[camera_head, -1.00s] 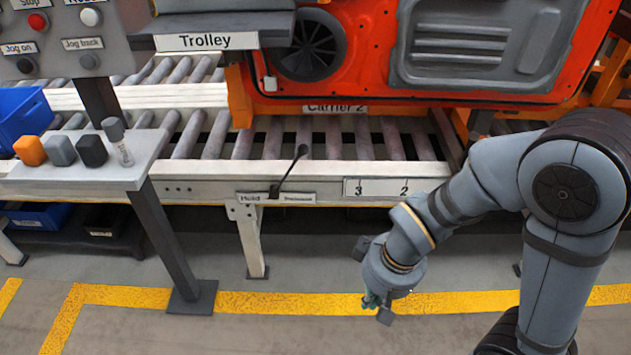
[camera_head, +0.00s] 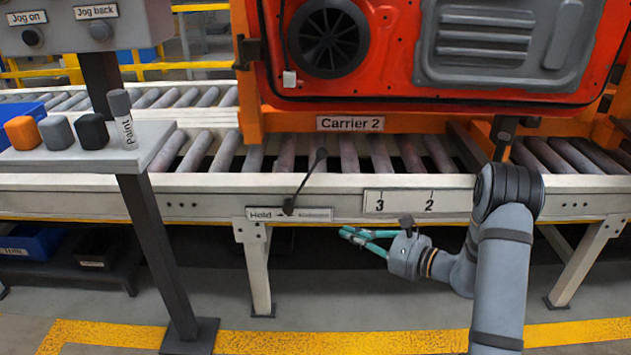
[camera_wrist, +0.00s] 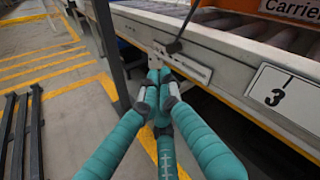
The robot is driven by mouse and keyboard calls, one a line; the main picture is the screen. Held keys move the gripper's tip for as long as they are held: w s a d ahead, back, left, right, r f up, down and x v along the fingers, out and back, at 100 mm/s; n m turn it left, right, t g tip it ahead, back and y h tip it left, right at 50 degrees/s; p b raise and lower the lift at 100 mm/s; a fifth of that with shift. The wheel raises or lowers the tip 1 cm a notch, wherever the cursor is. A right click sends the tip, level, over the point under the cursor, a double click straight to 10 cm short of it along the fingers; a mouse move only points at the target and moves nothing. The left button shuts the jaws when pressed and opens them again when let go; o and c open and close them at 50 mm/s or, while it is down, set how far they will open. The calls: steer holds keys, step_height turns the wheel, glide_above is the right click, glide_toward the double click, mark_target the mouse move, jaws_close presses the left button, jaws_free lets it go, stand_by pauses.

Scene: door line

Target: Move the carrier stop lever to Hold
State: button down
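The carrier stop lever (camera_head: 307,178) is a thin black rod with a dark knob on the front rail of the roller line. It leans up and to the right from its pivot. Below it are a Hold label (camera_head: 268,214) on the left and a label too blurred to read on the right. My gripper (camera_head: 344,233) is right of and below the lever, apart from it, with its teal fingers pointing left. In the wrist view the lever (camera_wrist: 181,28) stands beyond the fingertips (camera_wrist: 159,76). The fingertips are together with nothing seen between them.
The orange Carrier 2 (camera_head: 350,123) with a red door panel stands above the rollers. A number plate (camera_head: 415,201) is on the rail, right of the lever. A post-mounted shelf (camera_head: 150,150) with coloured blocks and a Paint tube stands left. Floor in front is clear.

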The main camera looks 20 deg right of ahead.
steer(key=w+d+r+n+t+h, duration=0.2)
steer(key=w+d+r+t+h, duration=0.1)
steer(key=d+r, duration=0.5)
steer(key=shift+d+r+n+t+h, duration=0.35)
steer(key=shift+d+n+t+h, duration=0.1)
steer(key=shift+t+h, duration=0.55)
steer(key=shift+w+y, duration=0.15)
steer(key=shift+y, duration=0.15)
steer(key=a+r+p+x, duration=0.1)
steer(key=a+x, duration=0.1)
steer(key=x, duration=1)
steer(key=shift+a, duration=0.4)
steer(key=shift+r+p, duration=0.1)
steer(key=shift+p, duration=0.2)
